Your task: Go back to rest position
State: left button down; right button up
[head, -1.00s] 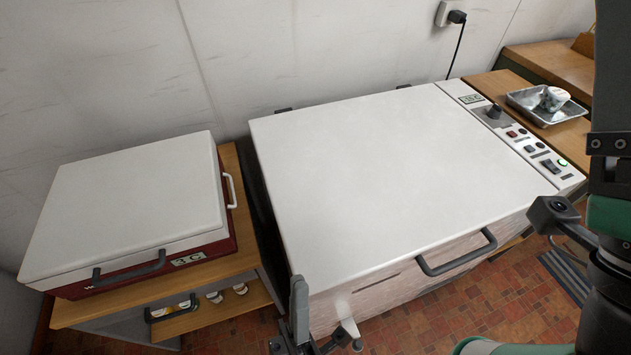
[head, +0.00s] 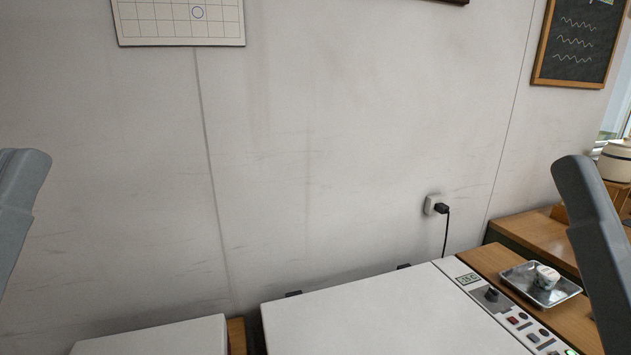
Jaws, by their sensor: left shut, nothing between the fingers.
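My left gripper (head: 22,190) shows as a grey upright shape, cut off by the left edge in the head view. It is shut and empty, in front of the bare wall and touching nothing that I can see. A similar grey upright shape, my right gripper (head: 585,205), stands near the right edge. Whether its fingers are open or shut cannot be made out. The rest of both grippers is out of frame.
The large white-lidded tub (head: 360,315) is low in view, its lid closed. Its control panel (head: 500,305) is on the right, beside a metal tray (head: 520,290) holding a small cup (head: 546,277). A smaller white lid (head: 160,338) is at lower left. A plug (head: 438,207) is in the wall.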

notch_tip(320, 180, up, 35)
jog(key=p, duration=3.2)
jog(key=shift+r, duration=0.2)
